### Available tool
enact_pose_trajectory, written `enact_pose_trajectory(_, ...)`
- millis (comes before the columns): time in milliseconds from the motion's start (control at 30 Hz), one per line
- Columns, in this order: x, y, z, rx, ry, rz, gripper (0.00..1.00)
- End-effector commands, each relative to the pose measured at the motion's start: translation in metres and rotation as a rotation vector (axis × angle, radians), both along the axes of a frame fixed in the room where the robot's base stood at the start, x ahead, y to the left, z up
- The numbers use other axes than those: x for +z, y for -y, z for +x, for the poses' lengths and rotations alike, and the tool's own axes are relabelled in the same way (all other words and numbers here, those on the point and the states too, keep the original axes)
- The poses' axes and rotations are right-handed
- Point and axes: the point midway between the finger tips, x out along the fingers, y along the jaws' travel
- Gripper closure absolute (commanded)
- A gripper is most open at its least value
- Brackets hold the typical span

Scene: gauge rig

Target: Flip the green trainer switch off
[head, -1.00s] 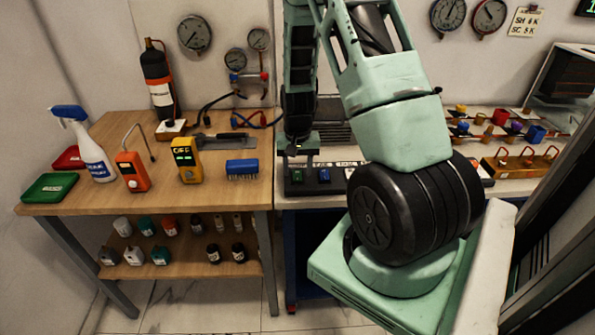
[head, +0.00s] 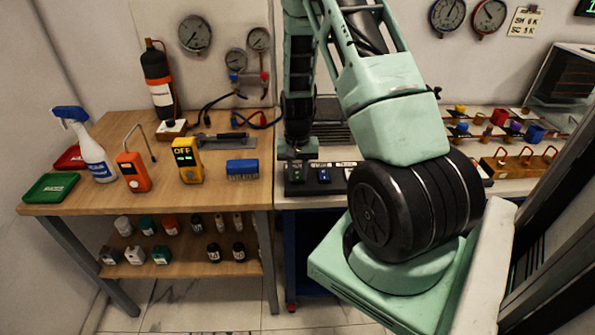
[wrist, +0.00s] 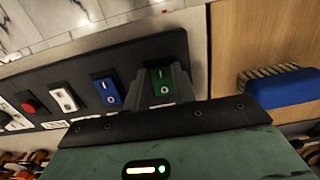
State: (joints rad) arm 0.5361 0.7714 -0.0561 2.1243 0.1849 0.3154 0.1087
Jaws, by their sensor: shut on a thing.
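The green switch (wrist: 161,82) is a rocker marked I and O, at the right end of a dark panel (wrist: 185,45) in the wrist view. My gripper (wrist: 163,72) is over it, with a grey finger on each side, shut on the switch. In the head view the green switch (head: 297,175) shows just in front of my gripper (head: 296,158), low over the panel. I cannot tell which side of the rocker is pressed.
A blue switch (wrist: 107,91) sits close beside the green one, then a white switch (wrist: 64,98) and a red button (wrist: 30,107). A blue brush (head: 242,167) lies on the wooden bench (head: 100,204) to the left. Gauges hang on the wall behind.

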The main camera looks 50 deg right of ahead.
Motion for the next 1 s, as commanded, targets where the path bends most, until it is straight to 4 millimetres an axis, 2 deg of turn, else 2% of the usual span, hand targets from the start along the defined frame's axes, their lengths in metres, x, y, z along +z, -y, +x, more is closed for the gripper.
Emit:
enact_pose_trajectory(300, 0.0028, 0.0047, 0.0035, -0.002, -0.116, 0.137, 0.97)
enact_pose_trajectory(667, 0.0026, 0.0046, 0.0037, 0.000, -0.125, 0.148, 0.97)
enact_pose_trajectory(700, 0.0026, 0.0046, 0.0037, 0.000, -0.125, 0.148, 0.64)
enact_pose_trajectory(733, 0.0026, 0.0046, 0.0037, 0.000, -0.125, 0.148, 0.55)
enact_pose_trajectory(767, 0.0026, 0.0046, 0.0037, 0.000, -0.125, 0.148, 0.53)
enact_pose_trajectory(1000, 0.0027, 0.0045, 0.0038, 0.000, -0.125, 0.147, 0.53)
